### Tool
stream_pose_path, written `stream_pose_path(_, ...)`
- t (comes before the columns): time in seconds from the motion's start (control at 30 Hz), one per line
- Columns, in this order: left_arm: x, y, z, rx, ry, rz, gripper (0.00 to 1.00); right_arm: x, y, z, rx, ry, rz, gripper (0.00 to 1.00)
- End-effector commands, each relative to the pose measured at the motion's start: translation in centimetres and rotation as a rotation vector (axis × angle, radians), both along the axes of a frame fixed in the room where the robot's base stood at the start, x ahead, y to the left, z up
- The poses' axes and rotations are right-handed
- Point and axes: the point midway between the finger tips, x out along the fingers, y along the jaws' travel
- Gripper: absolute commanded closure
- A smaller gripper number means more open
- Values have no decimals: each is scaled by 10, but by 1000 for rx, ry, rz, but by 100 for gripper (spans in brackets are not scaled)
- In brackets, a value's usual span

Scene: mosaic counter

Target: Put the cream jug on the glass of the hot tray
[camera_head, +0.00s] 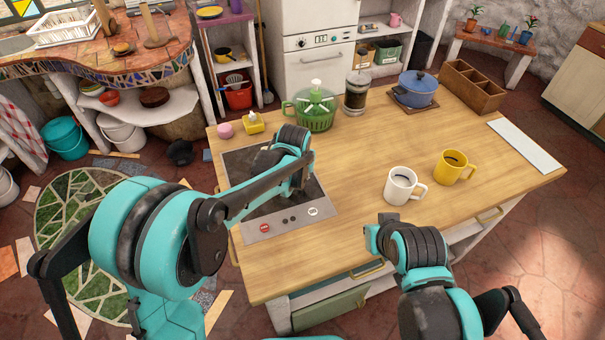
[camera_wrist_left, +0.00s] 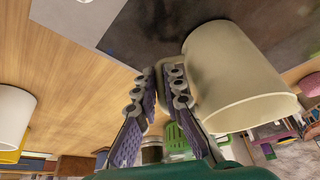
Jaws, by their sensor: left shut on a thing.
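The cream jug (camera_wrist_left: 240,80) shows in the left wrist view, right of my left gripper (camera_wrist_left: 165,75), whose fingers are shut at its handle side. The jug is over the dark glass (camera_wrist_left: 165,25) of the hot tray; I cannot tell whether it touches the glass. In the head view the hot tray (camera_head: 262,228) lies at the counter's left end, with a steel control strip along its front. My left arm covers part of its glass and hides the jug. My right gripper (camera_head: 373,237) is above the counter's front edge; its fingers are not clear.
A white mug (camera_head: 401,187) and a yellow mug (camera_head: 452,168) stand right of the hot tray. A blue pot (camera_head: 417,90) is farther back. The counter's middle is clear.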

Motion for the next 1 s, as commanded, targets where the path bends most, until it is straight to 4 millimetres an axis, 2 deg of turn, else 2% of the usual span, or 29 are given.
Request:
stream_pose_path(0.13, 0, 0, -4, 0, 0, 0, 100, 0, 0, -4, 0, 0, 0, 100)
stream_pose_path(0.2, 0, 0, -4, 0, 0, 0, 75, 0, 0, -3, 0, 0, 0, 100)
stream_pose_path(0.23, 0, 0, -3, 0, 0, 0, 70, 0, 0, -3, 0, 0, 0, 100)
stream_pose_path(0.53, 0, 0, -2, 0, 0, 0, 70, 0, 0, -2, 0, 0, 0, 100)
stream_pose_path(0.67, -3, 1, 8, 0, 0, 0, 70, 0, 0, 3, 0, 0, 0, 100)
stream_pose_path(1.0, -30, 8, 76, 0, 0, -1, 70, 0, 0, 25, 0, 0, 0, 100)
